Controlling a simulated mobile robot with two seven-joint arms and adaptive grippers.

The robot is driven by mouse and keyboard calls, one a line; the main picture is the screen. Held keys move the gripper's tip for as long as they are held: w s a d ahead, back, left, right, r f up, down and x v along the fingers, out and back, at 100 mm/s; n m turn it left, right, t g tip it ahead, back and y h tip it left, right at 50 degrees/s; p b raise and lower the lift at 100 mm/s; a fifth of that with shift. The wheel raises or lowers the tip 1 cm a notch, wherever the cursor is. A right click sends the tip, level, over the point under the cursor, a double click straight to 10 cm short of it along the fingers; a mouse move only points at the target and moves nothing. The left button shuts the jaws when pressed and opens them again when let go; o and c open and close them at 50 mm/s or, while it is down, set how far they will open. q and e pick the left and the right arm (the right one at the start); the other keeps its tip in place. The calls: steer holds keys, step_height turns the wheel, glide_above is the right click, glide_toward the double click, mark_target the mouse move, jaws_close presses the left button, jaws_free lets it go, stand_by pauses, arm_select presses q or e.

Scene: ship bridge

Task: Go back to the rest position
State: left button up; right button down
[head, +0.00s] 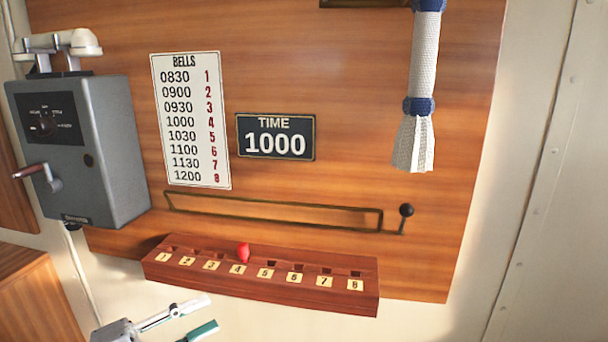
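My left gripper (211,312) is at the bottom of the head view, below the wooden peg block. Its two fingers are apart, with nothing visible between them. The dark red-brown block (330,303) has numbered holes from 1 to 8. A red peg (243,252) stands upright at the hole labelled 4. The gripper is apart from the peg and the block. My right gripper is not in view.
A bells chart (190,120) and a TIME 1000 plaque (275,137) are on the wood panel. A grey telephone box (85,150) juts out at left. A bell rope (420,90) hangs at right. A black-knobbed lever (406,210) sticks out above the block.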

arm_select(q)
steer(key=s+a+f+n+y, duration=0.3)
steer(key=a+f+n+y, duration=0.15)
steer(key=f, duration=0.45)
steer(key=s+a+f+n+y, duration=0.25)
steer(key=a+f, duration=0.35)
steer(key=f, duration=0.3)
steer(key=s+a+f+n+y, duration=0.35)
steer(key=a+f, duration=0.25)
steer(key=f, duration=0.3)
steer(key=s+a+f+n+g+y, duration=0.2)
steer(key=s+a+f+n+y, duration=0.1)
steer(key=s+a+f, duration=0.35)
steer(key=s+d+f+n+t, duration=0.1)
steer(key=d+n, duration=0.8)
steer(key=d, duration=1.3)
steer(key=shift+s+d+f+t+h, duration=0.15)
steer(key=shift+s+f+t+h, duration=0.2)
steer(key=shift+s+f+t, duration=0.15)
